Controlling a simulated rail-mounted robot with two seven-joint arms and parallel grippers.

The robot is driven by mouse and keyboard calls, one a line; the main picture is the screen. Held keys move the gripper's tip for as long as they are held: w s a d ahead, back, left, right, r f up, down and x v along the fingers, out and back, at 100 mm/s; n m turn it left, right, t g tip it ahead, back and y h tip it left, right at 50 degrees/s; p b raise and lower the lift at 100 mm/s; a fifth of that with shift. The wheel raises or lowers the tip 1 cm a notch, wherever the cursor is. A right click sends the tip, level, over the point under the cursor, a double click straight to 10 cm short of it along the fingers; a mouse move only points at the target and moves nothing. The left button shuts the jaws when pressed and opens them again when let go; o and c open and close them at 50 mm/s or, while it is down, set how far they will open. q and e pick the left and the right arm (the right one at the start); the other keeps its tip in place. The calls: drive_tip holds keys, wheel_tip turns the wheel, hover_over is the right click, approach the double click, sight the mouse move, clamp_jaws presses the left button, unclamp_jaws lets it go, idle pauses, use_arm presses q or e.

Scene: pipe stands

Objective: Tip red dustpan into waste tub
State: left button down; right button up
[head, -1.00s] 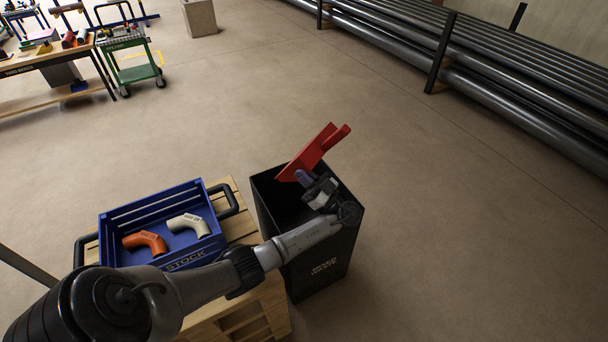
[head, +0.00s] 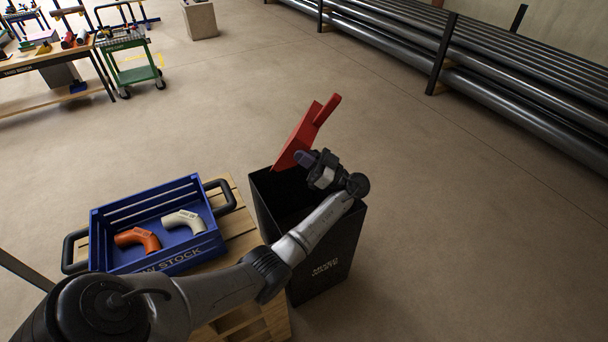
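The red dustpan (head: 303,133) is in the air over the back of the black waste tub (head: 325,257), tilted steeply with its lower edge near the tub's back rim. My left gripper (head: 308,159) reaches in from the left and is shut on the dustpan; the wrist partly hides the grip. The tub stands on the floor with its open top up, and its inside is dark, so its contents cannot be made out. My arm covers part of the tub's opening. My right gripper is not in view.
A blue stock crate (head: 150,262) with an orange pipe elbow (head: 138,239) and a cream elbow (head: 184,221) sits on a wooden pallet stand (head: 238,232) left of the tub. Long dark pipes (head: 480,85) lie racked at the upper right. The floor right of the tub is clear.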

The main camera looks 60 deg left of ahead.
sight(285, 160)
use_arm(q)
drive_tip(key=w+d+f+n+g+h+b, duration=0.2)
drive_tip(key=w+n+g+h+b, duration=0.25)
drive_tip(key=h+b, duration=0.6)
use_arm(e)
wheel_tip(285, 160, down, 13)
use_arm(q)
drive_tip(key=s+a+t+h+p, duration=0.1)
drive_tip(key=s+t+p, duration=0.2)
drive_tip(key=p, duration=0.6)
drive_tip(key=s+a+r+t+h+p, duration=0.1)
drive_tip(key=s+t+p, duration=0.2)
drive_tip(key=p, duration=0.6)
drive_tip(key=s+a+r+t+h+p, duration=0.1)
drive_tip(key=s+t+p, duration=0.2)
drive_tip(key=p, duration=0.6)
drive_tip(key=shift+s+a+n+t+h+p, duration=0.15)
drive_tip(key=shift+n+t+h+p, duration=0.15)
drive_tip(key=shift+t, duration=0.45)
drive_tip(key=s+a+f+t+h+p, duration=0.1)
drive_tip(key=s+f+t+h+p, duration=0.2)
drive_tip(key=f+t, duration=0.4)
drive_tip(key=t+h+p, duration=0.1)
drive_tip(key=t+p, duration=0.1)
drive_tip(key=shift+s+a+t, duration=0.15)
drive_tip(key=shift+a+t, duration=0.1)
drive_tip(key=shift+t, duration=0.05)
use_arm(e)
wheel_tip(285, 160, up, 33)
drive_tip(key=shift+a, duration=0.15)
